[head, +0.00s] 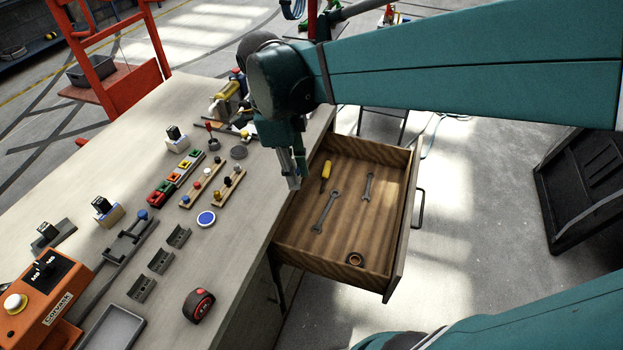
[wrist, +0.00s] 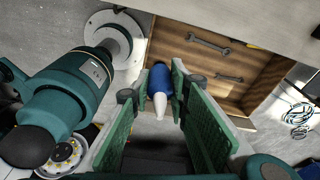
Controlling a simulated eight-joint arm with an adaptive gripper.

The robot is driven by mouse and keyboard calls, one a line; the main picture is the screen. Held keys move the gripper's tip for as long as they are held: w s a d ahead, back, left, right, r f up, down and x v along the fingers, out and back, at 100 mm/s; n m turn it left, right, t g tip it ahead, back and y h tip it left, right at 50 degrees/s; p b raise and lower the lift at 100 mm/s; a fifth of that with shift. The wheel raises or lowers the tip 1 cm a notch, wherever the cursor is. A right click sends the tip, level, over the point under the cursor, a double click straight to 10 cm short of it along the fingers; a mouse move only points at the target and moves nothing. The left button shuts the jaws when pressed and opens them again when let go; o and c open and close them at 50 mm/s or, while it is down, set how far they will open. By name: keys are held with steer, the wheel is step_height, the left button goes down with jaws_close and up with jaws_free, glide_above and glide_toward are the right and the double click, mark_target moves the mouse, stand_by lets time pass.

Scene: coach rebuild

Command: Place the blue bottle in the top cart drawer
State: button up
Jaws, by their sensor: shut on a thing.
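My gripper (head: 293,178) is at the bench edge, beside the inner left side of the open drawer. In the wrist view my gripper (wrist: 163,66) has its green fingers on both sides of the blue bottle (wrist: 159,80), shut on it. The bottle has a blue body and a pale tip that points toward the camera. I cannot make out the bottle in the head view. The wooden top cart drawer (head: 340,251) is pulled out to the right of the bench; it also shows in the wrist view (wrist: 226,66).
The drawer holds a yellow screwdriver (head: 326,173), two wrenches (head: 325,214) and a small ring (head: 355,259), with bare floor between them. The bench (head: 240,243) carries a tape measure (head: 198,305), a round blue-and-white disc (head: 206,218), block racks and an orange control box (head: 45,300).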

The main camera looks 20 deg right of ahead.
steer(key=s+d+m+b, duration=0.2)
steer(key=s+d+b, duration=0.1)
steer(key=d, duration=0.5)
steer(key=b, duration=0.2)
glide_above(333, 257)
step_height(333, 257, down, 29)
steer(key=shift+w+f+m, duration=0.2)
steer(key=shift+m, duration=0.1)
stand_by(0.5)
steer(key=shift+a, duration=0.1)
steer(key=shift+f+b, duration=0.7)
steer(key=shift+f, duration=2.25)
steer(key=shift+f, duration=0.1)
steer(key=shift+f+b, duration=0.75)
steer(key=shift+f, duration=1.2)
steer(key=shift+f, duration=0.15)
